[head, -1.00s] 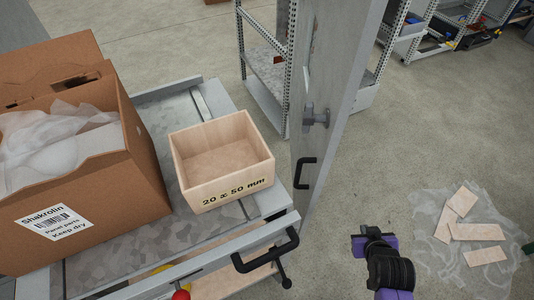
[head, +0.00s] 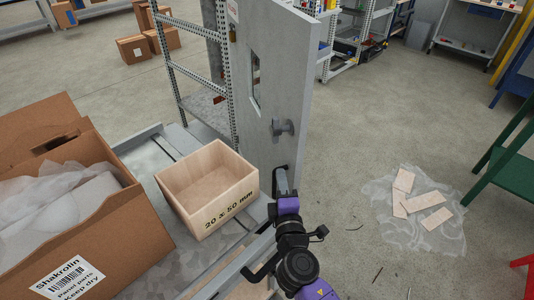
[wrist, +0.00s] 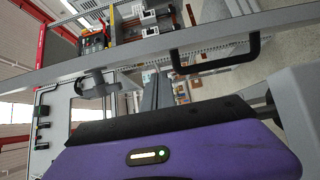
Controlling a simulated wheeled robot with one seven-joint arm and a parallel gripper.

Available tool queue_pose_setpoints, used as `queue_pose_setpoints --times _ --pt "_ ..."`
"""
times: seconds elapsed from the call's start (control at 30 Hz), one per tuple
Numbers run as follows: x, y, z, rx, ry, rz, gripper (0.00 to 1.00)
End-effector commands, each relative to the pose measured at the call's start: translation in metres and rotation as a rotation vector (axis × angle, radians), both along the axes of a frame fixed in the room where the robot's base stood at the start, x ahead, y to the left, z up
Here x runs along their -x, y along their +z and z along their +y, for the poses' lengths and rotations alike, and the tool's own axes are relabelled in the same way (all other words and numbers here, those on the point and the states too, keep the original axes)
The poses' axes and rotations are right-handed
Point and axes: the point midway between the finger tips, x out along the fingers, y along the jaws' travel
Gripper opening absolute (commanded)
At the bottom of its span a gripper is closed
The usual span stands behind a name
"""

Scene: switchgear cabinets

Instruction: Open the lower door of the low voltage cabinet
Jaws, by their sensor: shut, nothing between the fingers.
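A grey cabinet door (head: 272,70) stands swung out in the head view, with a small window and a grey turning latch (head: 283,128). A black bar handle (head: 281,170) sits low on it. My purple gripper (head: 283,184) is at the door's lower part, close to that handle; contact is unclear. In the wrist view, the door (wrist: 150,45) crosses the picture with its latch (wrist: 98,83) and black handle (wrist: 220,60). My gripper's fingers (wrist: 156,92) are together there, with nothing visible between them. Whether this is the lower door cannot be told.
A wooden box (head: 205,190) and a large open carton (head: 70,210) stand on a grey surface at left. Another black handle (head: 258,273) is below. Shelving (head: 205,75) stands behind the door. Plastic with several boards (head: 420,205) lies on the floor; a green stool (head: 510,160) is right.

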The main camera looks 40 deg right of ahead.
Motion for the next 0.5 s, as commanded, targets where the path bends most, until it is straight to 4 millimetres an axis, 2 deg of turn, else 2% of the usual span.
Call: queue_pose_setpoints --times 0.17,0.5 --pt "-0.011 0.002 -0.009 0.003 -0.001 0.001 0.00" --pt "-0.055 0.001 -0.045 0.002 -0.001 0.001 0.00"
